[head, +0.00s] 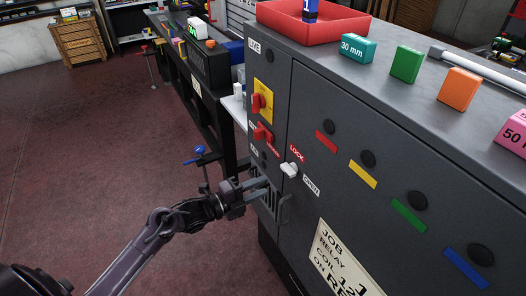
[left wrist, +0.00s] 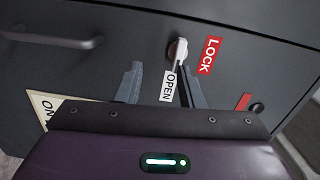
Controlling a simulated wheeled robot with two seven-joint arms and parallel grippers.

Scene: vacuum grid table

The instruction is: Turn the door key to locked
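The pale door key (head: 290,169) sits in its lock on the grey cabinet door, between the red LOCK label (head: 298,153) and the white OPEN label (head: 311,185). In the left wrist view the key (left wrist: 179,52) hangs toward the OPEN label (left wrist: 169,87), with the LOCK label (left wrist: 209,55) to its right. My left gripper (head: 264,188) is just left of and below the key in the head view. In the left wrist view its fingers (left wrist: 160,70) are apart and empty, the right fingertip close by the key; contact cannot be told. My right gripper is out of view.
A door handle (head: 284,209) is below the key, near my left gripper. Red switches (head: 262,133) are on the panel to the upper left. The cabinet top holds a red tray (head: 330,32) and coloured blocks. The floor at left is clear.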

